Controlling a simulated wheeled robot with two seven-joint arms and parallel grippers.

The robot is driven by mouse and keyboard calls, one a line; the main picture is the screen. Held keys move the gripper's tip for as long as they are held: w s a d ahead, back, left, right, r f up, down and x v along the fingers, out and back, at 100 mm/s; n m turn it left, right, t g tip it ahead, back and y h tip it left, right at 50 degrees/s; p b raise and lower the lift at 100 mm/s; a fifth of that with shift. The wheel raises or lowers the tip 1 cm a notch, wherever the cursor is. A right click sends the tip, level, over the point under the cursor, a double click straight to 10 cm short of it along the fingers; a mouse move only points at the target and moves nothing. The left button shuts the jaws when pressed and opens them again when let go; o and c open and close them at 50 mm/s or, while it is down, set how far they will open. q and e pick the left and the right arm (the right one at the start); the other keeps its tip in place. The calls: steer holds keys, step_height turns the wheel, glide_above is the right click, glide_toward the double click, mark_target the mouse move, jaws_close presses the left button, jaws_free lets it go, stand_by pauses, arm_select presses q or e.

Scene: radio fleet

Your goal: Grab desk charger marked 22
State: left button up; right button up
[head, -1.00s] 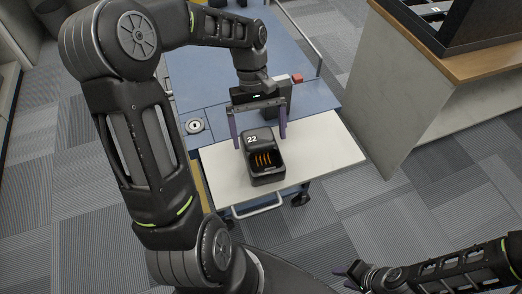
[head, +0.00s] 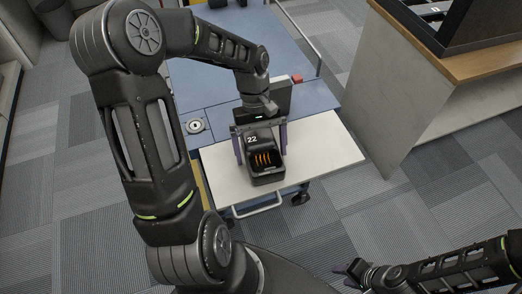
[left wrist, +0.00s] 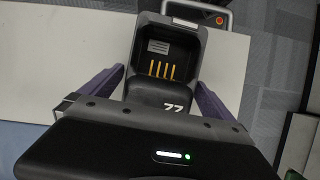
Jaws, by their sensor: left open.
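The desk charger marked 22 (head: 265,162) is a black cradle with orange contacts in its slot. It stands upright on a white board at the near end of a blue cart. It also shows in the left wrist view (left wrist: 165,62), with its number upside down. My left gripper (head: 262,148) is open and points down over the charger's marked end, one purple finger on each side. In the left wrist view a gap shows beside each finger (left wrist: 160,85). My right gripper (head: 350,272) is at the bottom right, away from the cart; its jaw opening is unclear.
The white board (head: 325,150) has free room on both sides of the charger. A red block (head: 296,79) and a dark grey box (head: 284,97) are behind my left gripper. A wood-topped cabinet (head: 440,90) stands to the right of the cart.

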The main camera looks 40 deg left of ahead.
arm_select(q)
steer(key=shift+c, duration=0.4)
steer(key=c, duration=1.6)
